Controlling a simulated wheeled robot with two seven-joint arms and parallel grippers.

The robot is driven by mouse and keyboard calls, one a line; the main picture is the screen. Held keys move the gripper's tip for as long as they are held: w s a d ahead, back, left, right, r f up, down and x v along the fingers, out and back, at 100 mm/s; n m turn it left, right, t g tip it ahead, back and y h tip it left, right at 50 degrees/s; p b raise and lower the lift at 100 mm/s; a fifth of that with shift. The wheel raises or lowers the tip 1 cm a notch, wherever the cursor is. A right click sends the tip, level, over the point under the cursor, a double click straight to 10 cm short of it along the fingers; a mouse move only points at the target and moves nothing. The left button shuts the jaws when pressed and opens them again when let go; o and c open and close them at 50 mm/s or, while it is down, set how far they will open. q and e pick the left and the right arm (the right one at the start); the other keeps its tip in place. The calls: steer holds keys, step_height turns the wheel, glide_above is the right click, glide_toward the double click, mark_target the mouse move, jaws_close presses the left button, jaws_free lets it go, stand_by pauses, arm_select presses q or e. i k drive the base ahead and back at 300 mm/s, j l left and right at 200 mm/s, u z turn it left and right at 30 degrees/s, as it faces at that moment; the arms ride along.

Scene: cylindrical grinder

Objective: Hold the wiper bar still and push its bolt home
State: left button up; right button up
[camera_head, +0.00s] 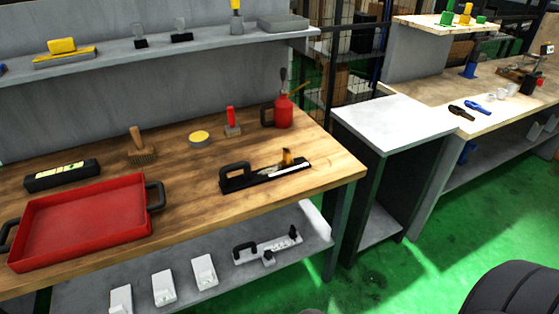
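A long black bar with a loop handle (262,178), which looks like the wiper bar, lies on the wooden workbench near its front right edge. A brass-coloured upright piece (287,157), perhaps its bolt, stands up near the bar's right end. A pale strip shows beside it. How deep the brass piece sits cannot be told at this size. Neither of my grippers is in view, and nothing visible touches the bar.
The wooden workbench (200,170) also holds a red tray (85,220), a black box (62,176), a brush (140,147), a round tin (200,139) and a red oil can (283,110). A lower shelf (215,290) carries pale parts. A grey-topped cabinet (395,118) stands right.

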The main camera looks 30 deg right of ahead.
mark_target(288, 161)
steer(key=i+l, duration=0.2)
steer(key=l, duration=0.15)
steer(key=i+l, duration=0.15)
steer(key=l, duration=0.2)
steer(key=i+l, duration=0.2)
steer(key=l, duration=0.2)
steer(key=i+l, duration=0.2)
steer(key=l, duration=0.15)
